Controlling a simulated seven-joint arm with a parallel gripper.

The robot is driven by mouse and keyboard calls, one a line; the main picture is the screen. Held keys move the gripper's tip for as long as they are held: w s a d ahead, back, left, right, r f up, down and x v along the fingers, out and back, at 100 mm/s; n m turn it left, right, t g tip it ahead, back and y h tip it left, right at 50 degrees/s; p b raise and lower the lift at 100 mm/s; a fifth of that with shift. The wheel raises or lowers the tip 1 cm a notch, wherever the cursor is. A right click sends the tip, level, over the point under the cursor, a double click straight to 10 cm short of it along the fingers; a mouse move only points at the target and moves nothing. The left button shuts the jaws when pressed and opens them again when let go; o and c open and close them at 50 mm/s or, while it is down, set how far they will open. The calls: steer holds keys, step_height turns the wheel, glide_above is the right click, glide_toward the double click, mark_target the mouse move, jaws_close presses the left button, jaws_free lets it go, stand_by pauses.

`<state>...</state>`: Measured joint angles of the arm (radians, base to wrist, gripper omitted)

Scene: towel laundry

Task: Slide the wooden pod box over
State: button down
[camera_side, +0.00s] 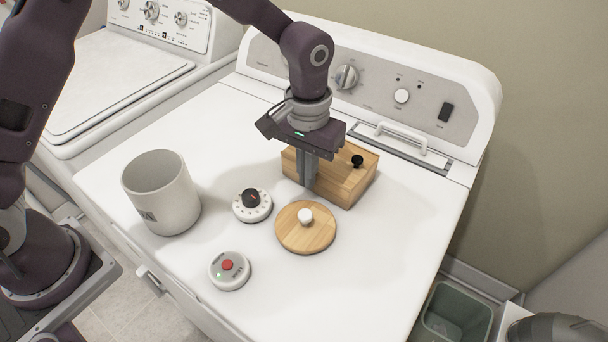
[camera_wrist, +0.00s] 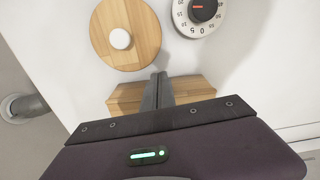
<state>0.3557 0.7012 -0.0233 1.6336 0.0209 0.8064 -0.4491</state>
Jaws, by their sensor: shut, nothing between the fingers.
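The wooden pod box (camera_side: 350,185) sits on the white machine top, near the back control panel. Whether the fingers touch the box I cannot tell. In the wrist view the closed fingers (camera_wrist: 158,78) overlap the middle of the box (camera_wrist: 195,86), and my gripper body hides most of it.
A round wooden lid (camera_side: 305,236) with a white knob lies just in front of the box. A dial timer (camera_side: 252,205), a red-button device (camera_side: 229,269) and a white canister (camera_side: 161,196) stand to the left. The top is clear to the right. A bin (camera_side: 456,314) stands below at right.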

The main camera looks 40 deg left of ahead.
steer(key=shift+w, duration=0.1)
steer(key=w, duration=0.9)
steer(key=shift+w+a, duration=0.15)
steer(key=shift+a, duration=0.15)
